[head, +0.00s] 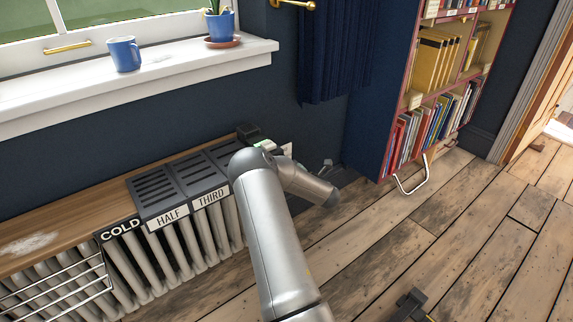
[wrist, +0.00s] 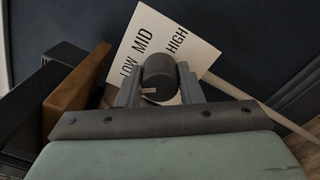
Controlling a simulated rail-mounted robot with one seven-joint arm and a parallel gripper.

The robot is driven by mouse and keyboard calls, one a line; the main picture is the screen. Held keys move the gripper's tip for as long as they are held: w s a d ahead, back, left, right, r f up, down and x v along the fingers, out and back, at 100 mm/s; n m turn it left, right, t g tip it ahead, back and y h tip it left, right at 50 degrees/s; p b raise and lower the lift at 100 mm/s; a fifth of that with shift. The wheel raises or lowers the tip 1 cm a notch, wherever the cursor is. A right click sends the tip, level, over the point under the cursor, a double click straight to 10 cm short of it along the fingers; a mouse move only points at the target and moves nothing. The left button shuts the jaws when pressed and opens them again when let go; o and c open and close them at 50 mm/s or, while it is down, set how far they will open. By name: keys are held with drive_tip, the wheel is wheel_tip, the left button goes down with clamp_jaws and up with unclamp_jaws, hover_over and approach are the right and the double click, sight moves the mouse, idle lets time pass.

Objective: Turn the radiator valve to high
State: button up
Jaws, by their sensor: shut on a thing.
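The radiator valve knob (wrist: 158,70) is a dark round knob in the wrist view. A white card (wrist: 175,40) behind it reads LOW, MID and HIGH, from left to right. A small pale mark shows on the knob's lower left, on the side nearer LOW. My gripper (wrist: 160,84) has one grey finger on each side of the knob and is shut on it. In the head view, my arm hides most of the gripper and the knob at the right end of the radiator (head: 185,245). Only an edge of the white card (head: 287,150) shows there.
Dark vented boxes (head: 170,187) labelled HALF and THIRD sit on the wooden radiator shelf (head: 70,223), near a COLD label. A wire rack (head: 60,290) hangs at left. The windowsill (head: 180,75) holds a blue mug (head: 124,54) and potted plant. A bookcase (head: 385,100) stands right; floor ahead is mostly clear.

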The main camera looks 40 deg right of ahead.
drive_tip(key=m, duration=0.3)
drive_tip(key=shift+s+f+m, duration=0.1)
drive_tip(key=shift+m, duration=0.3)
drive_tip(key=m, duration=0.3)
drive_tip(key=shift+m+b, duration=0.3)
drive_tip(key=m, duration=0.3)
drive_tip(key=shift+m, duration=0.4)
drive_tip(key=m, duration=0.3)
drive_tip(key=shift+m, duration=0.3)
drive_tip(key=m, duration=0.5)
drive_tip(key=m+p, duration=0.1)
drive_tip(key=m, duration=0.4)
drive_tip(key=o, duration=1)
drive_tip(key=shift+c, duration=0.2)
